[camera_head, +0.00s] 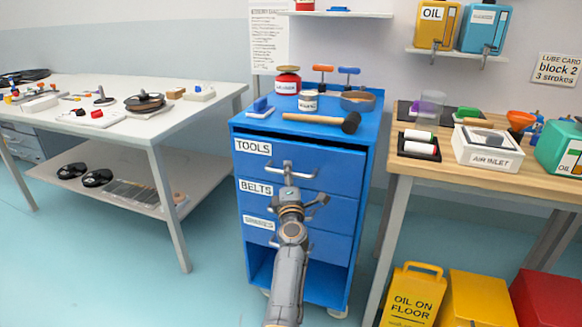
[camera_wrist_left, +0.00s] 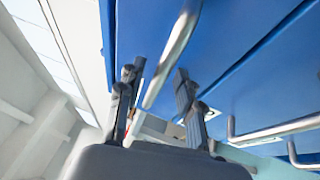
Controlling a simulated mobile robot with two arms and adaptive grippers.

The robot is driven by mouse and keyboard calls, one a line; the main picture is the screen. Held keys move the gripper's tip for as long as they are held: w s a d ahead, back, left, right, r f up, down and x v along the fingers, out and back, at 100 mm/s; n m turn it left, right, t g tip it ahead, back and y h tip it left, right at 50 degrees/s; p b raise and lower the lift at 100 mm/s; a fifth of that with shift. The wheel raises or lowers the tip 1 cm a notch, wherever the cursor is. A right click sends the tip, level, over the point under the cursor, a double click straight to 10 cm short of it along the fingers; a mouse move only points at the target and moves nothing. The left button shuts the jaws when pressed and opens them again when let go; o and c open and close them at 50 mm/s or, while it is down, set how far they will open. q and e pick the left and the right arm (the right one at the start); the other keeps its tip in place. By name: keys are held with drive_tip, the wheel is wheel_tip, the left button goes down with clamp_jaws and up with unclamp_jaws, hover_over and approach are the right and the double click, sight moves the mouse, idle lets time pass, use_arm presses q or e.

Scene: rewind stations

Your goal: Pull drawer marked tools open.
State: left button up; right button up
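The tools drawer (camera_head: 335,168) is the top drawer of the blue cabinet and bears a white TOOLS label (camera_head: 253,147). A thin dark gap shows above its front; I cannot tell whether it is slightly out. Its silver bar handle (camera_head: 305,175) is partly hidden by my left gripper (camera_head: 288,170). In the left wrist view, my left gripper (camera_wrist_left: 160,92) has its two dark fingers apart, with a silver handle bar (camera_wrist_left: 174,48) passing between them. A gap shows beside the bar, and I see no firm contact. My right gripper is out of view.
The belts drawer (camera_head: 338,204) and another drawer lie below, with handles close under my left gripper. A mallet (camera_head: 325,119) and other items stand on the cabinet top. A white table (camera_head: 180,118) is left, a wooden bench (camera_head: 420,172) right. Floor between is clear.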

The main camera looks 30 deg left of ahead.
use_arm(q)
drive_tip(key=shift+w+a+r, duration=0.1)
drive_tip(key=shift+a, duration=0.05)
clamp_jaws()
idle(0.4)
